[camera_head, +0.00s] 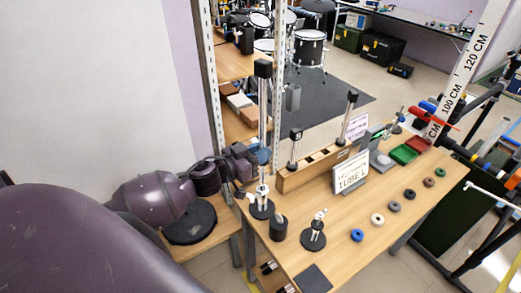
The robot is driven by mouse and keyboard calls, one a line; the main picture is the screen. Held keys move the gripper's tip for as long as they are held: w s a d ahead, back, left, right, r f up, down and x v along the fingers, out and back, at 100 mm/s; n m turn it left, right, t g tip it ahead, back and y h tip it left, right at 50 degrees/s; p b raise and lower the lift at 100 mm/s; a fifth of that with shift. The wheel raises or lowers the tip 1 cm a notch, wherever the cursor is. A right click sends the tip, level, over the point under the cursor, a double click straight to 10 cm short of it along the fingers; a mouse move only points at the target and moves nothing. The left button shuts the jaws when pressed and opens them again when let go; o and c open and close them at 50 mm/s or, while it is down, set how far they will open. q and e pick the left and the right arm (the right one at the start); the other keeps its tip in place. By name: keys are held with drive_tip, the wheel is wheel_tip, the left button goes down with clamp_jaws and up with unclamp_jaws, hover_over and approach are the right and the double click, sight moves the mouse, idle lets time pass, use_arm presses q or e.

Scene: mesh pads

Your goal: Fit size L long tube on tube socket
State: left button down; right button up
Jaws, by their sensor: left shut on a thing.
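A long clear tube with a black cap (263,69) stands upright at the table's left side. My left gripper (259,157) comes in from the left and is shut on its lower part. Right below the tube is a socket on a round black base (261,209). I cannot tell whether the tube's lower end is seated in it or just above it. A second socket with a light upright on a black base (313,239) stands to the right, empty. My right gripper is out of view.
A wooden rack (318,173) holds shorter black-capped tubes. A sign reading TUBE L (351,173) stands beside it. A dark cup (278,229) is between the two sockets. Several coloured rings, including a blue one (357,235), line the table (340,262). Red and green trays (404,153) sit behind.

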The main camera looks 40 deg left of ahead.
use_arm(q)
drive_tip(key=shift+f+b, duration=0.45)
drive_tip(key=shift+f, duration=0.5)
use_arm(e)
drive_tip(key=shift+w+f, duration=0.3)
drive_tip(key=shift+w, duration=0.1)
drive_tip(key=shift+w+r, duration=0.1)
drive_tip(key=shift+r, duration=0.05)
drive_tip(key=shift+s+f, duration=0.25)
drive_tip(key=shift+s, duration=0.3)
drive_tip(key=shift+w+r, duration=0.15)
